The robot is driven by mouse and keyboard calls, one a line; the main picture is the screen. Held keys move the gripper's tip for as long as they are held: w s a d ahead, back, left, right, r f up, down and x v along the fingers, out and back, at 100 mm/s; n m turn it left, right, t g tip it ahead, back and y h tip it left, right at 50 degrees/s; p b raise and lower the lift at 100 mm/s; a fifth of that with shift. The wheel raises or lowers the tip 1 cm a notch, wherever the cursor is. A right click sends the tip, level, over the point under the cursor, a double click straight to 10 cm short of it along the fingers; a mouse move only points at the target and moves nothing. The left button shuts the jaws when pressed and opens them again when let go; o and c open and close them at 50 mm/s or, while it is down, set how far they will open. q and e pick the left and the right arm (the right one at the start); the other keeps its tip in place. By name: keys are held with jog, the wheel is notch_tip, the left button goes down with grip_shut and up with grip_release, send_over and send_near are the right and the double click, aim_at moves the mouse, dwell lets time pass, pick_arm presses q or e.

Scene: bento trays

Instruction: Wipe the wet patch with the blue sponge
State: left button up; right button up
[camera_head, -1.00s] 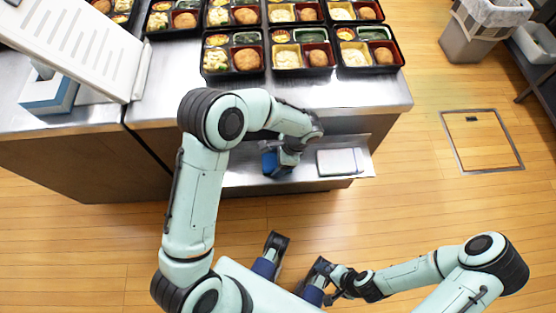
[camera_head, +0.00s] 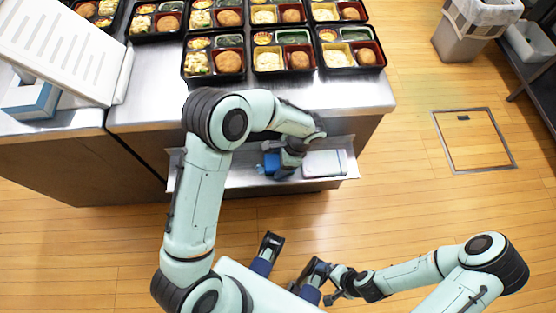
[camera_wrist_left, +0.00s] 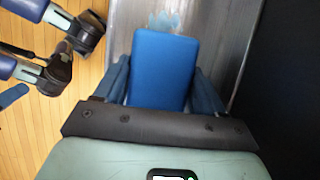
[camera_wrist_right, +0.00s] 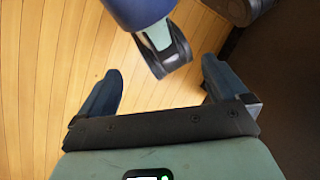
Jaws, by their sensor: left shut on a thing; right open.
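The blue sponge (camera_wrist_left: 165,70) is held between the two fingers of my left gripper (camera_wrist_left: 165,85), which is shut on it. In the head view the sponge (camera_head: 271,161) shows beside my left gripper (camera_head: 278,166), over the low metal shelf (camera_head: 240,177) at the counter's front. The wet patch (camera_wrist_left: 163,22) is a small pale-blue splash on the metal, just beyond the sponge's far edge in the left wrist view. I cannot tell whether the sponge touches the shelf. My right gripper (camera_wrist_right: 160,95) is open and empty above the wood floor.
A pale flat item (camera_head: 325,163) lies on the shelf just right of my left gripper. Several filled bento trays (camera_head: 283,59) stand on the counter (camera_head: 330,92) above. A grey bin (camera_head: 470,35) stands at the upper right.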

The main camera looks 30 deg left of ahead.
aim_at(274, 162)
pick_arm(q)
notch_tip(274, 162, up, 4)
jog(key=p, duration=0.2)
jog(key=shift+r+p, duration=0.1)
jog(key=shift+p, duration=0.2)
jog(key=shift+r+p, duration=0.55)
jog(key=shift+r, duration=0.2)
jog(key=shift+r+p, duration=0.9)
jog(key=shift+r, duration=0.35)
pick_arm(e)
jog(key=shift+g, duration=0.3)
jog(key=r, duration=0.1)
jog(key=s+r, duration=0.1)
jog(key=r, duration=0.2)
jog(key=shift+s+a+r, duration=0.25)
jog(key=shift+a+r, duration=0.1)
jog(key=shift+r, duration=0.05)
pick_arm(q)
jog(key=shift+f, duration=0.1)
pick_arm(e)
jog(key=shift+f, duration=0.1)
